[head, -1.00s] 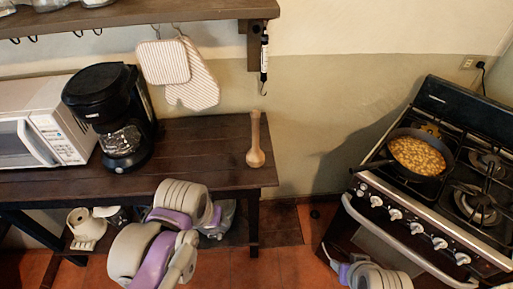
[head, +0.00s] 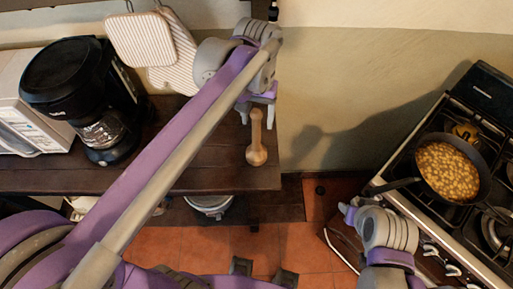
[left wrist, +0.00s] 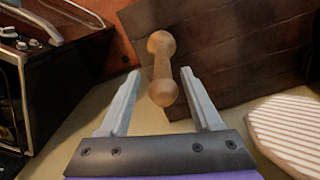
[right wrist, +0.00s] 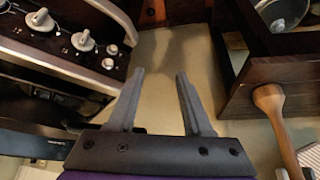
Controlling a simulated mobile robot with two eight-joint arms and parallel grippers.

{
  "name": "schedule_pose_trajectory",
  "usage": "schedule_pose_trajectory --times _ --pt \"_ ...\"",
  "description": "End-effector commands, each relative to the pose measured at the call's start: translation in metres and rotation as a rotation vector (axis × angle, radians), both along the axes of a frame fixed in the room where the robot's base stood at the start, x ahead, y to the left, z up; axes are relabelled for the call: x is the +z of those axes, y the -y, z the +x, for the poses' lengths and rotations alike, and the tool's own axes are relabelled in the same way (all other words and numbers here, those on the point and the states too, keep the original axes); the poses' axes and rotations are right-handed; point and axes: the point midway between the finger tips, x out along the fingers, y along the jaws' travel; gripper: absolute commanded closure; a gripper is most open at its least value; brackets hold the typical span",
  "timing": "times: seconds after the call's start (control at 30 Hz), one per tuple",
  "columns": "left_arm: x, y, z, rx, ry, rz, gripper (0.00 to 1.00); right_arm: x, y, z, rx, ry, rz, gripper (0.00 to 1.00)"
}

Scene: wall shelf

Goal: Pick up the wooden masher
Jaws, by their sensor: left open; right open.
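The wooden masher (head: 256,140) stands upright near the right end of the dark wooden table (head: 215,172). My left gripper (head: 258,112) is above it, behind its top end, with the fingers pointing down. In the left wrist view the masher (left wrist: 162,70) shows between the two open fingers of the left gripper (left wrist: 160,88), with clear gaps on both sides and nothing held. My right gripper (right wrist: 160,85) is open and empty, low between the table and the stove. The masher (right wrist: 274,112) also shows at the right of the right wrist view.
A coffee maker (head: 82,90) and a white microwave (head: 22,115) stand on the table's left part. Striped pot holders (left wrist: 288,130) hang on the wall beside the left gripper. A stove (head: 490,120) with a pan of food (head: 448,172) is at the right.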

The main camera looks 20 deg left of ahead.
Motion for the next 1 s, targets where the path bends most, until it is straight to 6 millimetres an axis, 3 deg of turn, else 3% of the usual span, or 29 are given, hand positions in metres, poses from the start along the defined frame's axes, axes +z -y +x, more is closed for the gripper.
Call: schedule_pose_trajectory --times 0.3,0.57,0.93,1.0 --pt "-0.043 -0.003 0.003 0.0 0.001 0.0 0.34 0.0 0.0 0.0 0.0 0.0 0.0 0.5" --pt "-0.046 -0.003 0.003 0.0 0.001 0.0 0.34 0.0 0.0 0.0 0.0 0.0 0.0 0.5" --pt "-0.046 -0.003 0.003 0.0 0.001 0.0 0.97 0.0 0.0 0.0 0.0 0.0 0.0 0.5" --pt "-0.046 -0.003 0.003 0.0 0.001 0.0 1.0 0.001 0.0 0.0 0.0 0.0 0.0 0.5"
